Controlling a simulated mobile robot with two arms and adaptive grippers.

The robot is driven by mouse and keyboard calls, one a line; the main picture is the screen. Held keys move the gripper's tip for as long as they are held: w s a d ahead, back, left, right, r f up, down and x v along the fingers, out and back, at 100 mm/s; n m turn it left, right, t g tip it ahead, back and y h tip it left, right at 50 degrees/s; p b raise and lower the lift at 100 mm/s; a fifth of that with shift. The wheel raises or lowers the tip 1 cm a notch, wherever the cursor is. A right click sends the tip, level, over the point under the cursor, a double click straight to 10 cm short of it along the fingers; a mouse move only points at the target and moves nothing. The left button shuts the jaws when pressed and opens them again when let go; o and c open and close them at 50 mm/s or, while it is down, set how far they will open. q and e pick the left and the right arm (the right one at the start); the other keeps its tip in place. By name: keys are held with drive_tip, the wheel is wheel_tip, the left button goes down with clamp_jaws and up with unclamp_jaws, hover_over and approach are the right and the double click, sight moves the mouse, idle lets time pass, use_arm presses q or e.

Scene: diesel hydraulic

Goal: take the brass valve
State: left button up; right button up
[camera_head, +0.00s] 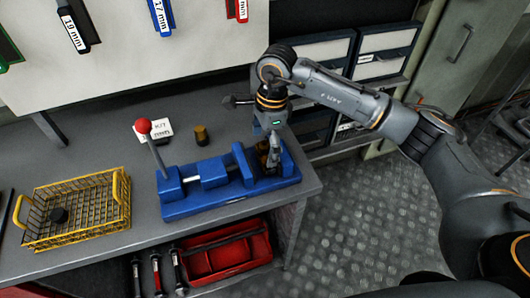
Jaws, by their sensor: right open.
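My right gripper (271,158) points down at the right end of the blue vise (195,208). It is open, with its fingers around or right beside a small brownish brass-coloured piece (262,147) at the vise; the fingers partly hide this piece, and I cannot tell whether they touch it. I cannot tell for sure which of the two is the brass valve. My left gripper is out of view.
The vise has a lever with a red ball (143,126). A white label card (158,131) is behind the vise. A red tray (232,251) sits below the bench's front edge. Drawers stand at the back right.

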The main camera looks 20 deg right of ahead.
sight(263, 155)
wheel_tip(263, 155, down, 3)
drive_tip(key=shift+s+a+f+p, duration=0.1)
drive_tip(key=shift+s+f+p, duration=0.05)
drive_tip(key=shift+p, duration=0.35)
drive_tip(key=shift+f, duration=0.2)
drive_tip(key=c, duration=1)
drive_tip(key=shift+r, duration=0.1)
drive_tip(key=c, duration=0.3)
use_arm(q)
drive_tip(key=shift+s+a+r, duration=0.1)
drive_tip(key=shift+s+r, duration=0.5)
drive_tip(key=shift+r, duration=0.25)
